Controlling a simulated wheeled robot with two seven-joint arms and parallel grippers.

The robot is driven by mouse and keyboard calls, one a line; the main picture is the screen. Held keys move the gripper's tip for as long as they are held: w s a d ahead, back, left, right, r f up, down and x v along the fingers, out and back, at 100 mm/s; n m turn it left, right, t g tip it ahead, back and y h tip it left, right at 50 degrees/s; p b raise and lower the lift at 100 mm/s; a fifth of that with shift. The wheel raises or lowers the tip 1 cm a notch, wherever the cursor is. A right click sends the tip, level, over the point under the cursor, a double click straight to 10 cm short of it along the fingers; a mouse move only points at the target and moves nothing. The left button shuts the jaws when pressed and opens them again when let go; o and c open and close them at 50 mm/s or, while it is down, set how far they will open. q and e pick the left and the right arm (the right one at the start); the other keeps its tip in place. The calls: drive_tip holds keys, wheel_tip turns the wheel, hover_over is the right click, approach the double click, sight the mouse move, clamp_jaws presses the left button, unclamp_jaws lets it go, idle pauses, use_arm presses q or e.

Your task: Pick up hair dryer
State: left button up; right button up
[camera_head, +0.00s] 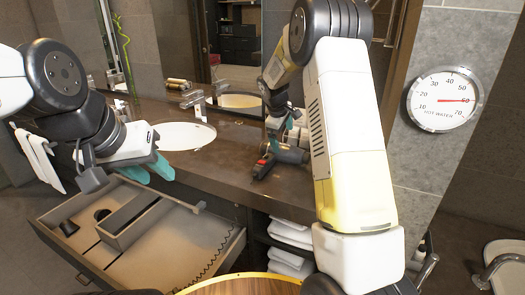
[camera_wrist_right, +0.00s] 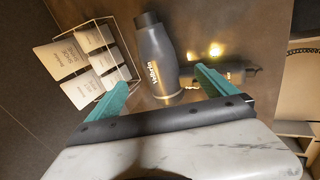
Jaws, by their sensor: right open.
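The dark grey hair dryer (camera_head: 291,153) lies on the counter in the head view, its handle toward the front. In the right wrist view the hair dryer (camera_wrist_right: 158,58) has its barrel running up the picture and its handle pointing right. My right gripper (camera_wrist_right: 163,82) is open above it, one finger left of the barrel and the other to the right near the handle. The head view partly hides this right gripper (camera_head: 283,128) behind its arm. My left gripper (camera_head: 149,170) is empty over the open drawer, its teal fingers apart.
A wire rack (camera_wrist_right: 88,60) of white packets stands left of the dryer in the wrist view. The sink (camera_head: 187,136) and faucet (camera_head: 196,103) are to the left on the counter (camera_head: 220,165). An open drawer (camera_head: 170,255) juts out in front. A round gauge (camera_head: 445,99) hangs at right.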

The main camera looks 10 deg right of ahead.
sight(283, 147)
drive_tip(key=shift+n, duration=0.4)
drive_tip(key=w+f, duration=0.1)
drive_tip(key=f, duration=0.1)
drive_tip(key=w+f, duration=0.1)
drive_tip(key=f, duration=0.1)
drive_tip(key=shift+w+a, duration=0.1)
drive_tip(key=shift+w, duration=0.25)
drive_tip(key=x, duration=0.5)
drive_tip(key=shift+d+f, duration=0.3)
drive_tip(key=shift+f, duration=0.05)
drive_tip(key=shift+r, duration=0.1)
clamp_jaws()
